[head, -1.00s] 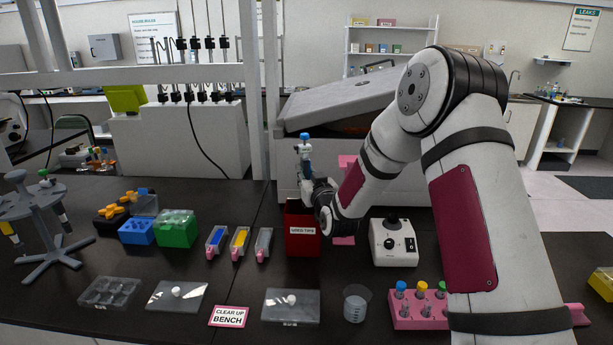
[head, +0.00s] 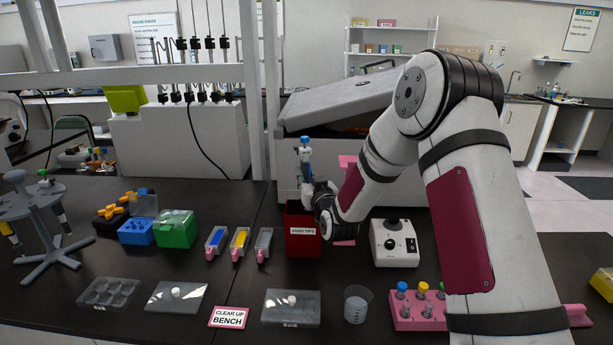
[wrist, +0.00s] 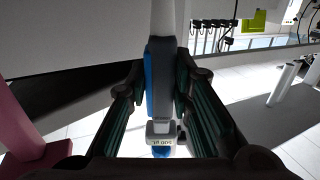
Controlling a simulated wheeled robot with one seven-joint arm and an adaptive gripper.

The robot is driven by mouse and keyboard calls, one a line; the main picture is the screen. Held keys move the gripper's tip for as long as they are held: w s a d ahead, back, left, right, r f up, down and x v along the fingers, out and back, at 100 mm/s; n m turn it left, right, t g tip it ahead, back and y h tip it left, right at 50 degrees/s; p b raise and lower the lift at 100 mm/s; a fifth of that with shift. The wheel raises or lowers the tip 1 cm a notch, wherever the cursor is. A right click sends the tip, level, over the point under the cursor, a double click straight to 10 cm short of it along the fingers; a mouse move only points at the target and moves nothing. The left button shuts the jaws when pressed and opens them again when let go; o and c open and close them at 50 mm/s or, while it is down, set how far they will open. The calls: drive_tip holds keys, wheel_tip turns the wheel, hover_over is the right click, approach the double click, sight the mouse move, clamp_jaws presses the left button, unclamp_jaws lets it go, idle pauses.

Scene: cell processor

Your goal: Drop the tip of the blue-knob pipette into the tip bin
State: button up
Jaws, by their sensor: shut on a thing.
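The blue-knob pipette (head: 305,158) stands roughly upright above the red tip bin (head: 303,244), which bears a white "USED TIPS" label. My gripper (head: 311,186) is shut on the pipette's body, just above the bin's rim. In the wrist view the pipette (wrist: 160,85) sits between the two dark fingers of my gripper (wrist: 160,95), with its blue knob at the bottom of the picture. The pipette's lower end and any tip on it are hidden behind the bin's front wall and my gripper in the head view.
A white device with a dial (head: 394,243) stands right of the bin. Three small reagent troughs (head: 240,243) lie to its left. A clear lidded box (head: 291,307) and a beaker (head: 356,304) stand in front. A large grey-lidded machine (head: 345,105) rises behind.

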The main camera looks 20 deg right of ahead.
drive_tip(key=shift+s+a+p, duration=0.25)
drive_tip(key=shift+s+p, duration=0.2)
drive_tip(key=shift+s, duration=0.4)
drive_tip(key=shift+s+a+p, duration=0.3)
drive_tip(key=shift+s+p, duration=0.2)
drive_tip(key=shift+s, duration=0.3)
drive_tip(key=shift+s+a+p, duration=0.25)
drive_tip(key=shift+s+p, duration=0.2)
drive_tip(key=shift+s, duration=0.4)
wheel_tip(320, 180, up, 7)
drive_tip(key=shift+s+r+p, duration=0.1)
drive_tip(key=shift+p, duration=1.1)
drive_tip(key=shift+r, duration=0.2)
